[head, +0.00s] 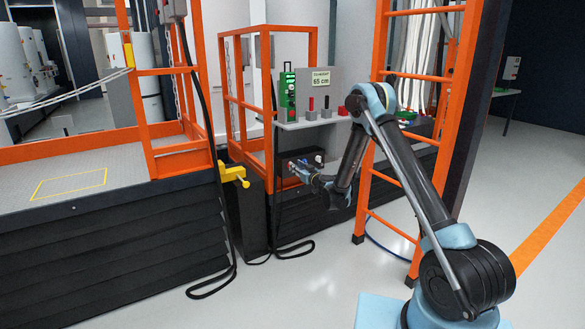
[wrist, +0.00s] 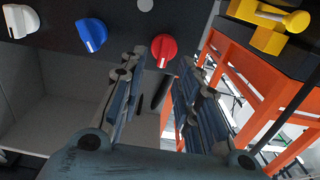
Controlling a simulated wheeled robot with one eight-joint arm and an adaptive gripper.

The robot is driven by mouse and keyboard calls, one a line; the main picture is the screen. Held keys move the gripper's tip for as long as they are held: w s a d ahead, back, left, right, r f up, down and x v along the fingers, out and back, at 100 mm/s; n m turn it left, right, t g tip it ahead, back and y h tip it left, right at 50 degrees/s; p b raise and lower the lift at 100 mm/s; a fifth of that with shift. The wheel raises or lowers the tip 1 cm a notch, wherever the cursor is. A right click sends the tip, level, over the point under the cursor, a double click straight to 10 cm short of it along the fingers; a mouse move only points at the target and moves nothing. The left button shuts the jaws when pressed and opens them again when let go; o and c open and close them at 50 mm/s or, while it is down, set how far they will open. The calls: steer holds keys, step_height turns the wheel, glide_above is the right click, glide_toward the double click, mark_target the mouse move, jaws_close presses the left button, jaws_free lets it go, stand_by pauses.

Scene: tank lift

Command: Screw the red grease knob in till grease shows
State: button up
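The red knob (wrist: 163,47) is a round knob on a dark panel (wrist: 125,20), in a row with a blue knob (wrist: 91,35) and a white knob (wrist: 20,20). My gripper (wrist: 162,66) is open. Its two fingers point at the panel, and the red knob shows between and just beyond the fingertips; I cannot tell whether they touch it. No grease is visible around it. In the head view my gripper (head: 301,173) is at the small dark box (head: 305,159) under the shelf, partly hiding its knobs.
A grey console (head: 321,79) with a "65 cm" display stands on the shelf (head: 310,123) above. A yellow fitting (head: 236,175) sticks out on the left, and it shows in the wrist view (wrist: 268,38). An orange ladder (head: 375,150) stands close to my arm. Cables lie on the floor.

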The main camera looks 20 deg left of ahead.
steer(key=shift+x, duration=1.2)
steer(key=shift+c, duration=0.2)
steer(key=shift+a, duration=0.1)
jaws_close()
